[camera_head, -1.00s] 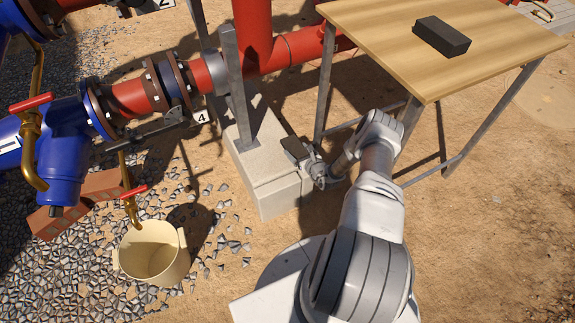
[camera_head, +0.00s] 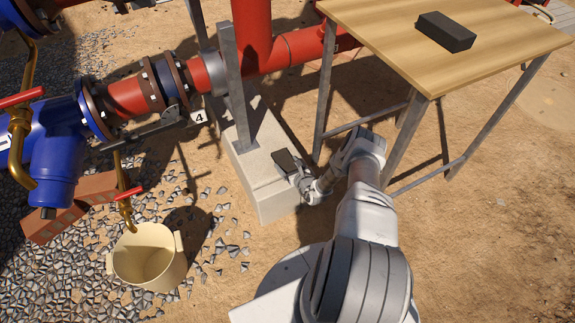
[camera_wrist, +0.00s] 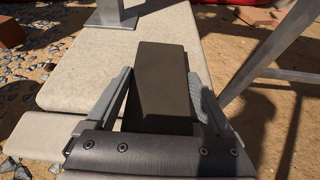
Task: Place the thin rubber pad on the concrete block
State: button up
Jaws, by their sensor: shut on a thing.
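The thin rubber pad is dark and flat; it shows in the head view (camera_head: 286,160) and in the wrist view (camera_wrist: 161,85). My gripper (camera_head: 292,174) is shut on the pad, with one finger on each long side in the wrist view (camera_wrist: 160,98). The pale concrete block (camera_head: 262,178) stands on the ground under the pad, and its top also shows in the wrist view (camera_wrist: 85,75). The pad is over the block's near right part. I cannot tell whether it touches the top.
A grey metal post (camera_head: 236,85) rises from the block's far part. A wooden table (camera_head: 395,50) with a black block (camera_head: 445,31) stands at right, its metal legs close to my arm. A cream bucket (camera_head: 148,258) sits at left below blue and red pipes (camera_head: 130,98).

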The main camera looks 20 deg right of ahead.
jog(key=o, duration=1.4)
jog(key=shift+f, duration=0.15)
jog(key=shift+c, duration=0.2)
